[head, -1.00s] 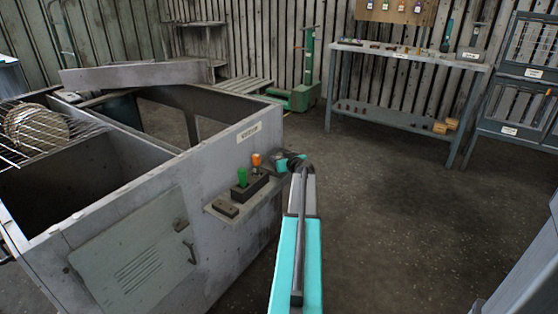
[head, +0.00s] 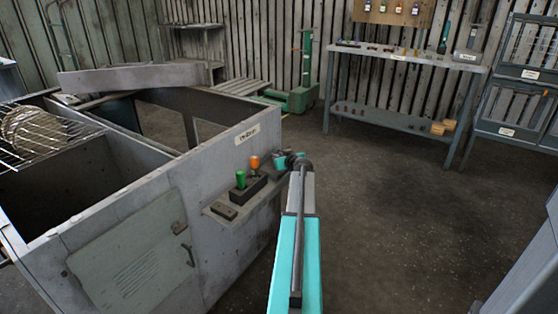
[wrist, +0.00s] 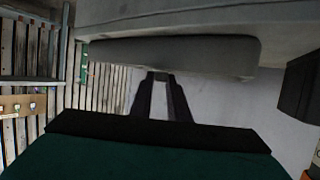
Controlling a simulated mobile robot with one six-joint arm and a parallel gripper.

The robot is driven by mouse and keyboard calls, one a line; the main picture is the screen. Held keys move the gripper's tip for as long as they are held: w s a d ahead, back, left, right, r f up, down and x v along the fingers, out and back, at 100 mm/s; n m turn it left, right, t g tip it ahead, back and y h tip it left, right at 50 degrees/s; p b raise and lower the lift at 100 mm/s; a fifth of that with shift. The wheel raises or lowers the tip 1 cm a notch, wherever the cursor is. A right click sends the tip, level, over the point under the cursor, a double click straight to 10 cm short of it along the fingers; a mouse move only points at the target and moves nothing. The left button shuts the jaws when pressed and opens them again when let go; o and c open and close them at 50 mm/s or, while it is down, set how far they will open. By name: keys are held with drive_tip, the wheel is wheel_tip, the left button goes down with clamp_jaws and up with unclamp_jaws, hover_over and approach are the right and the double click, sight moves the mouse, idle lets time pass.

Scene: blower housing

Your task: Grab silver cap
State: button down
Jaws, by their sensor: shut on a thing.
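My gripper (wrist: 161,76) shows in the wrist view as two dark fingers close together, shut on a wide grey rounded piece (wrist: 215,56) at their tips. This piece may be the silver cap, but I cannot tell for sure. In the head view my arm reaches from the bottom to the right end of the small shelf on the grey housing (head: 150,205). My fingers and what they hold are too small and hidden there to make out.
The small shelf bears a dark block with a green knob (head: 241,180) and an orange knob (head: 254,163), close left of my arm's end. A workbench (head: 410,58) stands at the back right, with a rack (head: 520,90) beside it. Open floor (head: 390,190) lies right of my arm.

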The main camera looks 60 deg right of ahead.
wheel_tip(320, 180, up, 8)
drive_tip(key=shift+p, duration=0.45)
idle(0.3)
